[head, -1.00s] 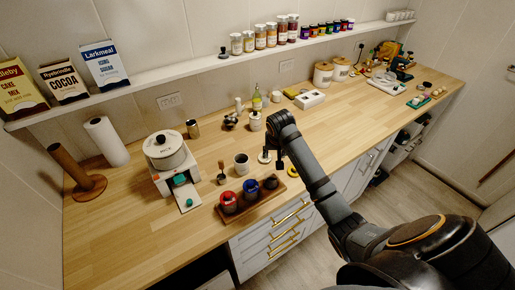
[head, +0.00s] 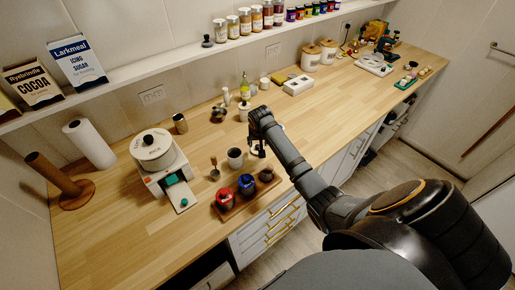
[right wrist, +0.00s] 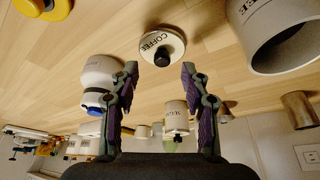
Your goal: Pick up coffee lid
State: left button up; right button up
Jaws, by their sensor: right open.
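The coffee lid (right wrist: 165,46) is a white disc with a black knob and the word COFFEE. It lies on the wooden counter, just beyond and between my right fingertips in the right wrist view. My right gripper (right wrist: 158,78) is open, with nothing between its fingers. In the head view, my right gripper (head: 258,150) hangs over the counter right of an open grey canister (head: 235,157) and mostly hides the lid. That canister also shows at the right wrist view's upper right (right wrist: 288,38), its label partly cut off. My left gripper is not in view.
A wooden tray (head: 240,207) with several coloured jars stands near the front edge. A white machine (head: 160,165) stands to the left. A white sugar canister (right wrist: 176,118) stands behind the lid. The counter's middle back (head: 320,105) is clear.

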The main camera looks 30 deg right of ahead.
aim_at(258, 145)
jog(key=x, duration=0.3)
jog(key=shift+a, duration=0.1)
jog(key=shift+w+f, duration=0.15)
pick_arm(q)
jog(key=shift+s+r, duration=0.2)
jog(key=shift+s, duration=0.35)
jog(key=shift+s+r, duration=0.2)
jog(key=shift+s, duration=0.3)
pick_arm(e)
grip_shut()
